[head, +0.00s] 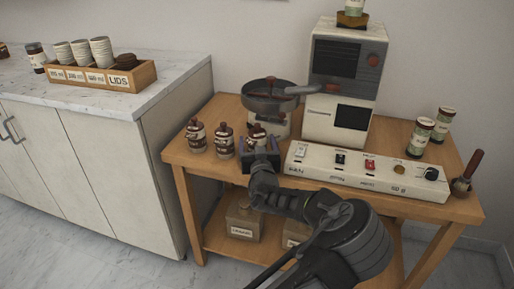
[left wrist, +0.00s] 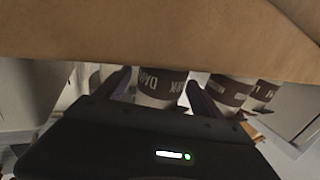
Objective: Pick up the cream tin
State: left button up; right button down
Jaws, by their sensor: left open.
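Three small pale containers with brown bands and dark tops stand in a row at the cart's left front: a left one (head: 196,136), a middle one (head: 224,141) and a right one (head: 257,134). Their labels are too small to read in the head view, so I cannot tell which is the cream tin. My left gripper (head: 261,160) is open in front of the right one and partly hides it. In the left wrist view, a container with dark-banded lettering (left wrist: 158,88) shows between the open fingers, not visibly gripped. My right gripper is not in view.
A round pan (head: 272,97) stands behind the row. A switch panel (head: 365,172) lies right of my gripper, before a tall machine (head: 341,75). Two green-labelled tins (head: 419,138) (head: 443,124) stand at the right. A lids and cups tray (head: 100,76) sits on the left counter.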

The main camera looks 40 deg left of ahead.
pick_arm(q)
jog(key=shift+c, duration=0.4)
grip_shut()
dwell(0.6)
